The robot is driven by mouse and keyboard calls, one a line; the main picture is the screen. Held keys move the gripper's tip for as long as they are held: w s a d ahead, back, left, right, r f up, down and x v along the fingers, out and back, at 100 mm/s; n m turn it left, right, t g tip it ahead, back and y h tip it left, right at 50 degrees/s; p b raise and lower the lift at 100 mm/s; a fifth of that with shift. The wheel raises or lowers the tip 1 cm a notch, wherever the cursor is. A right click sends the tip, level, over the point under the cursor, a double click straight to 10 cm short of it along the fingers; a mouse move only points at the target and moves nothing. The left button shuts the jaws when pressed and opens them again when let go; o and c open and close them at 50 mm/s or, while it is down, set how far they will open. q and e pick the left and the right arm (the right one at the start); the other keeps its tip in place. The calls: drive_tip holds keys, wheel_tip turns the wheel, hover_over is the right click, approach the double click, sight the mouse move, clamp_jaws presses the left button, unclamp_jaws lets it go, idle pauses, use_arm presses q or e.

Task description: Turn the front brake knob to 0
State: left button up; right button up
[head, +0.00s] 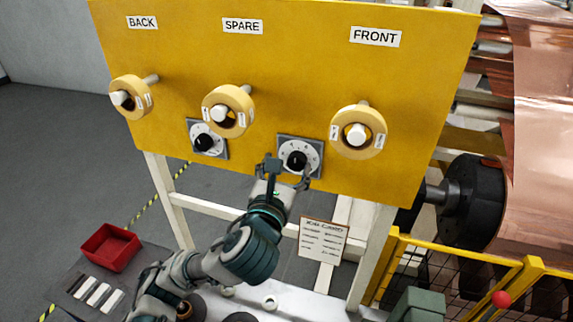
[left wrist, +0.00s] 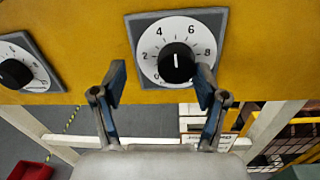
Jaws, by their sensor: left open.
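The right-hand brake dial (head: 314,147) has a black knob (head: 297,160) and sits low on the yellow panel, between the SPARE and FRONT signs. In the left wrist view the same black knob (left wrist: 176,65) has a white mark that looks to point up, between 4 and 6. My left gripper (head: 287,174) is open just in front of and below this knob. In the left wrist view its fingers (left wrist: 161,80) stand apart, with the knob nearer the right finger and no clear contact. My right gripper is not in view.
A second dial (head: 205,142) sits to the left. Yellow rolls on pegs hang under the BACK (head: 142,22), SPARE (head: 243,26) and FRONT (head: 375,37) signs. A job card (head: 322,240) hangs below the panel. A red bin (head: 109,247) and a yellow fence (head: 455,255) flank the stand.

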use_arm(q)
drive_tip(key=shift+d, duration=0.4)
drive_tip(key=shift+w+d, duration=0.1)
drive_tip(key=shift+d, duration=0.9)
drive_tip(key=c, duration=0.8)
drive_tip(key=shift+a, duration=0.1)
drive_tip(key=c, duration=0.3)
drive_tip(key=shift+a+f, duration=0.1)
drive_tip(key=shift+a, duration=0.2)
drive_tip(key=shift+w+a, duration=0.15)
drive_tip(key=shift+c, duration=0.2)
drive_tip(key=shift+d, duration=0.25)
drive_tip(key=shift+a, duration=0.1)
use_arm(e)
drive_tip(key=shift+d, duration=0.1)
